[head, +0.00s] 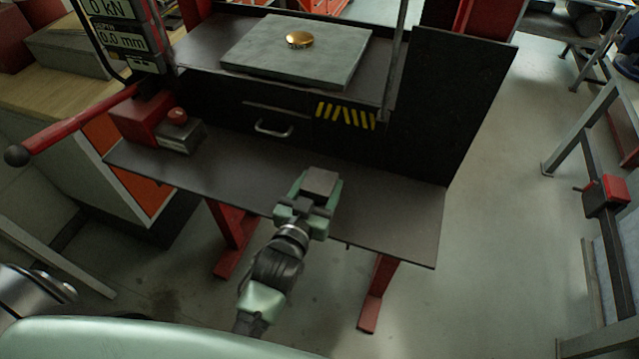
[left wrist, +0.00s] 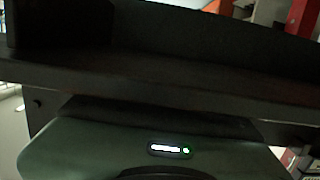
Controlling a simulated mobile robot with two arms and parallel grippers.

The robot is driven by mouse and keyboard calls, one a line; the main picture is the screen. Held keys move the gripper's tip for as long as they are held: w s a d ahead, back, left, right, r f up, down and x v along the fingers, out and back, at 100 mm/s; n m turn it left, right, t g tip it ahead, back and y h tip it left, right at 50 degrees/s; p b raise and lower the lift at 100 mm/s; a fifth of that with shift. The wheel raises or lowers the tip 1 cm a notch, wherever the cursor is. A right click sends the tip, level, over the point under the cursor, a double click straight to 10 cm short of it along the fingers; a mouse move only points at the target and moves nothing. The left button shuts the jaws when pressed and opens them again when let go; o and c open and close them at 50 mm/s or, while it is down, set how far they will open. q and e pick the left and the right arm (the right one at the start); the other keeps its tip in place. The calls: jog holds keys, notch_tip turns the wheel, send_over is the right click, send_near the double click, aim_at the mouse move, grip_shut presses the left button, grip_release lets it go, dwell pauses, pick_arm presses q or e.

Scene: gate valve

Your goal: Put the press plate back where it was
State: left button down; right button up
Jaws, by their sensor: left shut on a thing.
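The press plate, a small grey square block (head: 321,180), is between the fingers of my left gripper (head: 318,188). The gripper is shut on it, over the front part of the dark lower shelf (head: 400,205). I cannot tell whether the block touches the shelf. In the left wrist view the shelf's dark edge (left wrist: 160,85) crosses the picture, and my green gripper body with a small lit display fills the bottom; the block cannot be made out there. My right gripper is not in view.
A large grey slab (head: 260,60) with a gold disc (head: 299,40) lies on the press's upper bed. A red pump unit (head: 145,115) with a long red lever and a grey block (head: 183,135) stand at the shelf's left. The shelf's right part is bare.

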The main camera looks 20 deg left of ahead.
aim_at(314, 198)
pick_arm(q)
jog(key=shift+f, duration=0.25)
jog(key=shift+s+f+b, duration=0.15)
jog(key=shift+f+b, duration=0.3)
jog(key=shift+f, duration=0.05)
dwell(0.3)
jog(key=shift+c, duration=1.4)
grip_release()
jog(key=shift+s+f, duration=0.15)
jog(key=shift+f, duration=0.15)
jog(key=shift+s, duration=0.5)
jog(key=s, duration=0.2)
jog(key=s+r+b, duration=0.1)
jog(key=s, duration=0.1)
jog(key=s+r+b, duration=0.1)
jog(key=s, duration=0.1)
jog(key=shift+s+a, duration=0.15)
jog(key=shift+s+r, duration=0.1)
jog(key=shift+r, duration=0.15)
